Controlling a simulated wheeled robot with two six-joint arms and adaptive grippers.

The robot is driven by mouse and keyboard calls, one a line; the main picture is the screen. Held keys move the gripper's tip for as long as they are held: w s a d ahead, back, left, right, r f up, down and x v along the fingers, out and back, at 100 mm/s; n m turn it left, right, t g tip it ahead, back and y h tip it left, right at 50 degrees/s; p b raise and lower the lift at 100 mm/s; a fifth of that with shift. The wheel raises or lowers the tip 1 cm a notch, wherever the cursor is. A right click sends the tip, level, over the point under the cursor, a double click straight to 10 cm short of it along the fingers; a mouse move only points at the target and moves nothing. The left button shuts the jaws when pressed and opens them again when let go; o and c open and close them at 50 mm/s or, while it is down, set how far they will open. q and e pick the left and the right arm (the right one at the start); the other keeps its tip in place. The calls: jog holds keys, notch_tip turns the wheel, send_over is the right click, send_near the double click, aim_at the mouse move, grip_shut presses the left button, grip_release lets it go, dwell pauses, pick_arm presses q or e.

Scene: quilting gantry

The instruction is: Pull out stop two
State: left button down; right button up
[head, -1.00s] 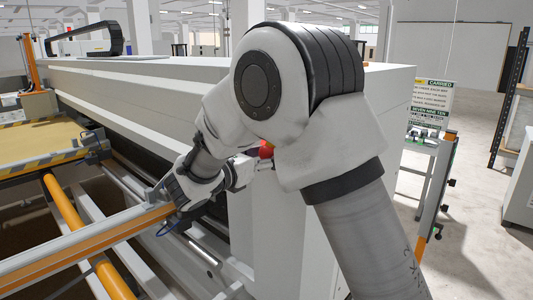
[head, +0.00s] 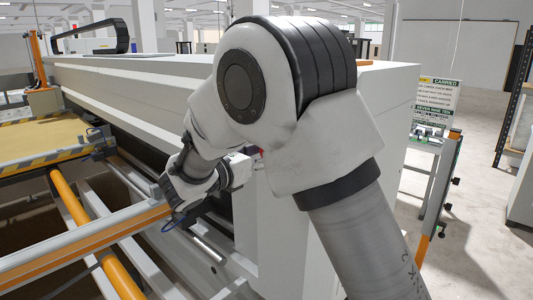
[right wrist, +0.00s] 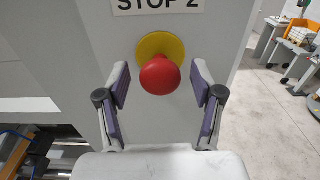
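Stop two is a red mushroom button (right wrist: 160,77) on a yellow round plate (right wrist: 150,45), under a "STOP 2" label (right wrist: 158,4) on a pale panel in the right wrist view. My right gripper (right wrist: 158,68) is open, one finger on each side of the button, with visible gaps and nothing gripped. How far the fingertips reach along the button's depth is hard to tell. In the head view my right arm hides most of the gripper and button; only a small bit of red shows beside the arm. My left gripper is not in view.
A long pale machine beam (head: 150,75) runs across the head view. Orange and grey rails (head: 85,240) lie at the lower left. A sign (head: 437,95) on a stand and open floor (head: 480,240) are at the right.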

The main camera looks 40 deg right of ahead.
jog(key=shift+a, duration=0.1)
jog(key=a, duration=0.7)
jog(key=shift+s, duration=0.3)
jog(key=shift+a, duration=0.2)
jog(key=shift+a, duration=0.1)
